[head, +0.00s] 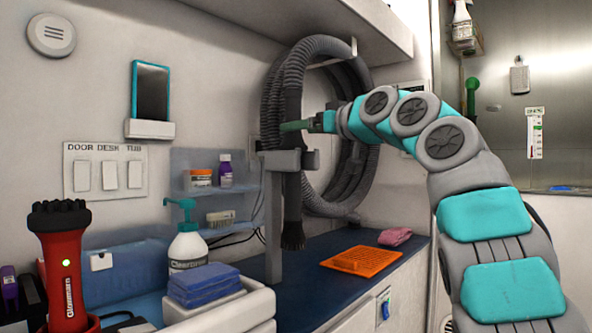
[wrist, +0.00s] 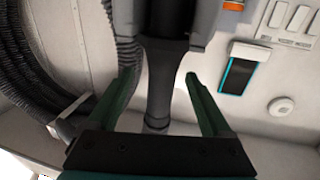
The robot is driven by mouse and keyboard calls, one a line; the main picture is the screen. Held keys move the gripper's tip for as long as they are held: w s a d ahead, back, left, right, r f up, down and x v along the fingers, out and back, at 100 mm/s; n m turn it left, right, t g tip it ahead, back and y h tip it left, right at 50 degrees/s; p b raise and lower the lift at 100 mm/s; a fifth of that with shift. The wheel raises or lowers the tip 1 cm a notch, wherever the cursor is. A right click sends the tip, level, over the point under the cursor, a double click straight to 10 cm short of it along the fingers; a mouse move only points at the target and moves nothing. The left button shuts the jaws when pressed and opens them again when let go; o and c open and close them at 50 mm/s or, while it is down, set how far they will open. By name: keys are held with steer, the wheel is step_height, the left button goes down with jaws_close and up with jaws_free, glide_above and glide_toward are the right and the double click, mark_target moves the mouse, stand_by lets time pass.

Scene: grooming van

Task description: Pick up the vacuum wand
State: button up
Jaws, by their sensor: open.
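The vacuum wand (head: 292,212) is a dark tube with a brush at its lower end. It hangs upright in a grey forked stand (head: 273,225) on the blue counter. My gripper (head: 285,127) is at the wand's upper part, just above the fork, reaching in from the right. In the wrist view my gripper (wrist: 160,82) is open, with one green finger on each side of the wand's neck (wrist: 158,100). Gaps show between the fingers and the wand. The fork arms (wrist: 124,18) show beyond the fingertips.
A coiled grey hose (head: 350,190) hangs on the wall behind the wand, under an overhead cabinet (head: 350,30). A small shelf (head: 215,192) with bottles is left of the stand. A pump bottle (head: 187,245), blue towels (head: 204,284) and an orange mat (head: 361,262) are nearby.

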steer(key=p+x, duration=0.4)
steer(key=x, duration=0.1)
steer(key=shift+w+a+r, duration=0.1)
steer(key=shift+a+r, duration=0.05)
steer(key=shift+a, duration=0.2)
steer(key=shift+w+a, duration=0.3)
steer(key=shift+w, duration=0.1)
steer(key=shift+f, duration=0.2)
jaws_close()
